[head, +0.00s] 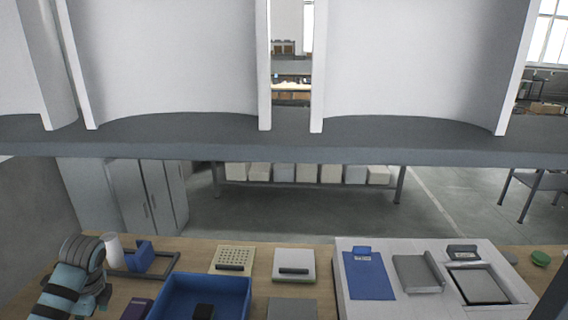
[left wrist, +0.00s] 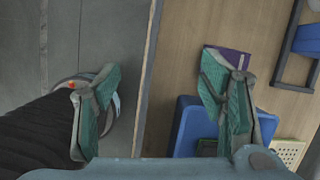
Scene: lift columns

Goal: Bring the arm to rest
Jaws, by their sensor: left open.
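My left arm (head: 75,272) comes in at the lower left of the head view, folded over the left end of the wooden table (head: 200,248). In the left wrist view my left gripper (left wrist: 160,68) is open, its two green fingers wide apart with nothing between them. It hangs above the table's edge, with grey floor on the left and wood on the right. The right finger overlaps the view of a purple item (left wrist: 236,60) and a blue bin (left wrist: 185,128). My right gripper is not in view.
The blue bin (head: 240,287) holds a dark item. A dark frame with a blue block (head: 140,257), a perforated board (head: 234,258), a white-topped box (head: 293,262) and a white board (head: 345,245) with a blue clipboard (head: 368,275) stand nearby. A grey shelf (head: 290,150) crosses above.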

